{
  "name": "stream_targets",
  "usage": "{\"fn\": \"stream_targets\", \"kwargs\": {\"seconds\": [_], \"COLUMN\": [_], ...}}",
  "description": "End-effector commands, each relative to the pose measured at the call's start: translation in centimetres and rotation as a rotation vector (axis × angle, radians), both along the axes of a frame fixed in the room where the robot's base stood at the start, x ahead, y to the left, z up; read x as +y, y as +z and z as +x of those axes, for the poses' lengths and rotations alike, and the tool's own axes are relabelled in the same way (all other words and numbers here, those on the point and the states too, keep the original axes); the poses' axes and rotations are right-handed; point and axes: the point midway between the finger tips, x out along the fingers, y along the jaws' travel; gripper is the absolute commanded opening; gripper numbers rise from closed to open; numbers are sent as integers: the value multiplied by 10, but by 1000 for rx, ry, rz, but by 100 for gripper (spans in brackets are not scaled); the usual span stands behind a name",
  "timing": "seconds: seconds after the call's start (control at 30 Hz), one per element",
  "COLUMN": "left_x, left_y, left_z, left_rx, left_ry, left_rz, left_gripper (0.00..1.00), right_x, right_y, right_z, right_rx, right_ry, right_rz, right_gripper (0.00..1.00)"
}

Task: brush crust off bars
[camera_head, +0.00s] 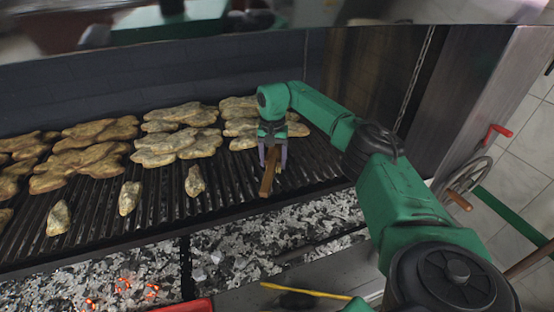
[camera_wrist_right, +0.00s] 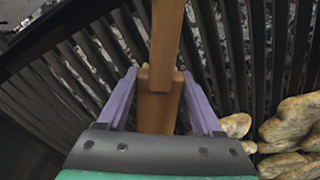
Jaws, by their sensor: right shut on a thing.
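My right gripper (camera_head: 271,160) is over the right part of the grill bars (camera_head: 160,200). Its purple fingers are shut on a wooden handle (camera_head: 267,180), which points toward the front of the grill. The wrist view shows the handle (camera_wrist_right: 166,45) between the fingers (camera_wrist_right: 160,100); bristles cannot be made out. Dark slatted bars (camera_wrist_right: 85,65) lie below. A small yellowish piece (camera_head: 282,167) sits beside the fingers; in the wrist view lumps (camera_wrist_right: 292,120) lie to the right. Crust on the bars is hard to tell apart. My left gripper is not in view.
Large browned pieces (camera_head: 180,145) cover the back of the grill. Small pieces lie nearer the front, such as one (camera_head: 129,197) at left-centre. Grey coals (camera_head: 140,268) with glowing spots lie in front. A yellow rod (camera_head: 305,291) is at the front edge; a crank wheel (camera_head: 468,178) stands right.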

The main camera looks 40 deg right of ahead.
Motion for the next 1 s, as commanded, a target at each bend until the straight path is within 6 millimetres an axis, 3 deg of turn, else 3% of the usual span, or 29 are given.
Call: {"fn": "stream_targets", "kwargs": {"seconds": [0.13,0.53,1.0], "left_x": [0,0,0], "left_y": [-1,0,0], "left_z": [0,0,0], "left_rx": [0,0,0], "left_ry": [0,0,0], "left_rz": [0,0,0], "left_gripper": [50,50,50], "right_x": [1,0,0], "right_y": [4,54,69], "right_z": [-1,0,0], "right_rx": [5,1,0], "right_ry": [3,1,1], "right_rz": [0,0,0], "right_gripper": [23,23,23]}}
